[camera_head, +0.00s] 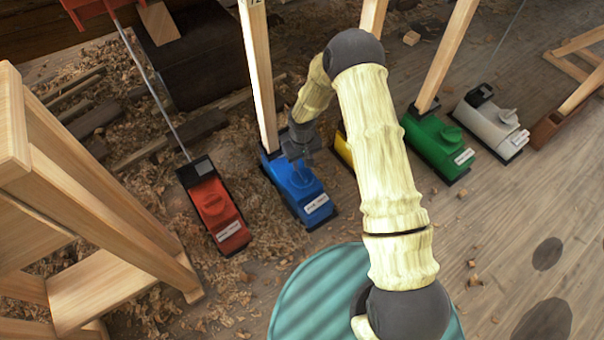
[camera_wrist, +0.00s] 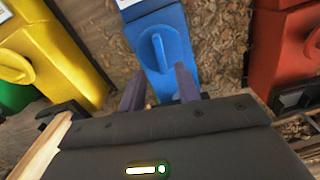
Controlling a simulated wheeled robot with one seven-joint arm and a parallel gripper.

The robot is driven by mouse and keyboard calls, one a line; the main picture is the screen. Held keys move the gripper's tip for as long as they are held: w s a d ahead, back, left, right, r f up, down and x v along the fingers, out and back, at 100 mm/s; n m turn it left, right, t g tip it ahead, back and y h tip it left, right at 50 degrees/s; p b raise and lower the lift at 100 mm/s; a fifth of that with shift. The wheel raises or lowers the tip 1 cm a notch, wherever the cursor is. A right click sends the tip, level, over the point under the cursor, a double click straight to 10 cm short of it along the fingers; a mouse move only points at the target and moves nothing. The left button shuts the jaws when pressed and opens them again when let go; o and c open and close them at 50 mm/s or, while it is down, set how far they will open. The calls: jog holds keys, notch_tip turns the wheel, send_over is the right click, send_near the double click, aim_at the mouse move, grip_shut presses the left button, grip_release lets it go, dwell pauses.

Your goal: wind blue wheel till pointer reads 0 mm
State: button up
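The blue unit (camera_head: 310,196) stands on the shaving-strewn floor, with a white label on its near end and a wooden post (camera_head: 258,85) rising behind it. Its blue wheel (camera_wrist: 158,53), a round knob with a raised grip bar, shows in the wrist view. My gripper (camera_head: 298,158) is over the blue unit and partly covers the wheel in the head view. In the wrist view my gripper (camera_wrist: 160,88) is open, its two dark fingers apart with only blue surface showing between them. The wheel appears beyond the fingertips, not between them. I cannot make out a pointer or a millimetre reading.
A red unit (camera_head: 217,207) stands left of the blue one. A yellow unit (camera_head: 344,148), a green unit (camera_head: 436,142) and a grey unit (camera_head: 490,125) stand to the right. A wooden trestle (camera_head: 120,235) fills the left foreground. Shavings and scraps litter the floor.

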aim_at(302, 172)
notch_tip(302, 172, down, 6)
jog(key=shift+r+b, duration=0.25)
jog(key=shift+b, duration=0.85)
grip_shut()
